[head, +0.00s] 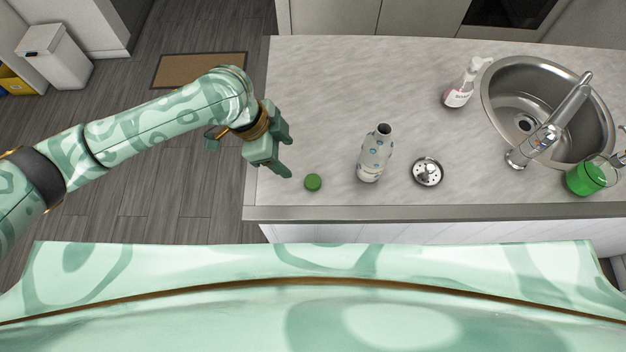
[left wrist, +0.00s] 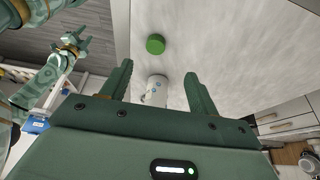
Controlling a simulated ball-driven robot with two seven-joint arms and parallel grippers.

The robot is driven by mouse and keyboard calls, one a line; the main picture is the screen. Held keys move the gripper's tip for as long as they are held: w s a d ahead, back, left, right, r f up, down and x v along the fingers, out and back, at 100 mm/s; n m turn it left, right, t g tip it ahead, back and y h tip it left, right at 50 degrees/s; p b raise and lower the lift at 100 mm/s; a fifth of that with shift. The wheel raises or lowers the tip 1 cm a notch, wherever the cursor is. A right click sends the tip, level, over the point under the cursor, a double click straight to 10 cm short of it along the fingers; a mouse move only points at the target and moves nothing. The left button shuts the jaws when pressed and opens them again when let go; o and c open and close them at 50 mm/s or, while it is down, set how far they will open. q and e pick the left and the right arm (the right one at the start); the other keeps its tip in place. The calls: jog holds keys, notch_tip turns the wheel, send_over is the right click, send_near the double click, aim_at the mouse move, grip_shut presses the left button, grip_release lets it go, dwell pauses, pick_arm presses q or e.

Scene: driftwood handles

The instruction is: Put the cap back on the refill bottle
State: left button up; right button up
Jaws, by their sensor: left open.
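The refill bottle (head: 374,160) is pale with blue spots and stands upright on the counter, its dark mouth open at the top. The green cap (head: 313,182) lies on the counter to the left of the bottle, near the front edge. My left gripper (head: 287,160) is open and empty, up and left of the cap in the head view. In the left wrist view the cap (left wrist: 155,45) shows beyond the fingertips, and the bottle (left wrist: 155,88) shows between the two fingers, partly hidden by the gripper body. My right gripper (left wrist: 75,42) shows small in the left wrist view, its fingers apart.
A metal strainer (head: 427,172) lies right of the bottle. A pump soap bottle (head: 460,88) stands behind, beside the round sink (head: 512,88) with its tap (head: 548,132). A glass of green liquid (head: 586,178) stands at the far right. The counter's (head: 330,90) back left is clear.

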pick_arm(q)
jog(key=b, duration=0.1)
send_over(309, 178)
jog(key=a, duration=0.3)
notch_tip(309, 178, down, 6)
jog(key=shift+d+r, duration=0.1)
jog(key=shift+d, duration=0.1)
jog(key=shift+f, duration=0.2)
jog(key=f, duration=0.1)
jog(key=d+f, duration=0.2)
jog(key=shift+s+d+f+b, duration=0.25)
jog(key=shift+s+f+b, duration=0.1)
jog(key=shift+s+b, duration=0.05)
jog(key=shift+d+f, duration=0.15)
jog(key=shift+f, duration=0.25)
jog(key=c, duration=1)
